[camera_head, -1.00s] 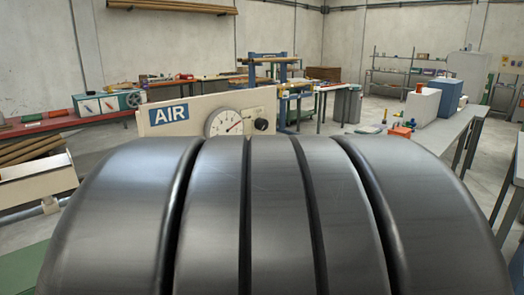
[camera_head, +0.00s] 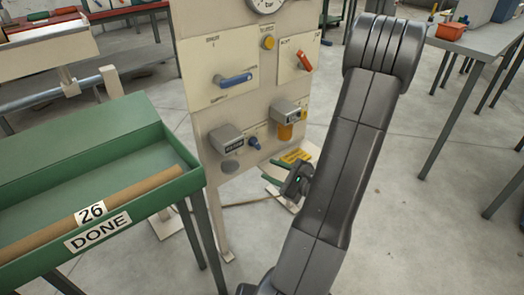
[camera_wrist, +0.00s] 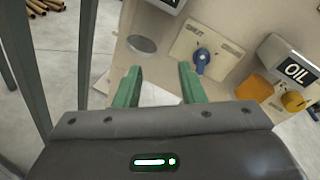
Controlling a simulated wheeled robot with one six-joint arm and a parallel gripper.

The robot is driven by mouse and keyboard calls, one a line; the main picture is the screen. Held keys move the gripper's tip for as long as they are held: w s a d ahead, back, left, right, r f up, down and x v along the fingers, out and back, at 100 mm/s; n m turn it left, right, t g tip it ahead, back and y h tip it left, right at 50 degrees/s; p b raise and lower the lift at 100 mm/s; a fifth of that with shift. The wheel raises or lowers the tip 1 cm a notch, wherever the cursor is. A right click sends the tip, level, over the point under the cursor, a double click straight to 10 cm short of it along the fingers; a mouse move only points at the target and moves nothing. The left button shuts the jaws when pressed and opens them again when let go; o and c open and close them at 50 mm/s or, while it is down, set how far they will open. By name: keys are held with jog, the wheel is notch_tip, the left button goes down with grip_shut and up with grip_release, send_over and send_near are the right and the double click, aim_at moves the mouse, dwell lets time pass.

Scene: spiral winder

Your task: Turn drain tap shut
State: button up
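A pale panel (camera_head: 203,118) carries several taps and levers. A small blue tap (camera_head: 254,142) sits low on it, between two grey boxes; it shows in the wrist view on a cream plate, as a blue knob (camera_wrist: 202,62) pointing down. I cannot read a label that names it as the drain tap. My gripper (camera_head: 268,170) has green fingers; it is open and empty, below and in front of the blue tap. In the wrist view the gripper (camera_wrist: 159,70) is open with its fingers apart, and the blue knob lies just beyond the right fingertip.
A blue lever (camera_head: 235,79) and an orange-red lever (camera_head: 305,60) sit higher on the panel. A yellow knob (camera_wrist: 293,101) is below the OIL box (camera_wrist: 290,62). A green tray (camera_head: 140,205) marked DONE stands left. Grey tables (camera_head: 480,45) are at the right, with open floor between.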

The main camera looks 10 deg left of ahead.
aim_at(257, 144)
jog(key=w+d+f+m+t+b, duration=0.1)
jog(key=w+d+f+m+t, duration=0.15)
jog(key=w+t, duration=0.2)
jog(key=shift+m+g+h, duration=0.25)
jog(key=shift+m+h, duration=0.05)
jog(key=shift+m, duration=0.05)
jog(key=b+x, duration=0.1)
jog(key=x, duration=1.2)
jog(key=shift+w+b, duration=0.4)
jog(key=shift+w, duration=0.1)
jog(key=shift+c, duration=0.5)
grip_shut()
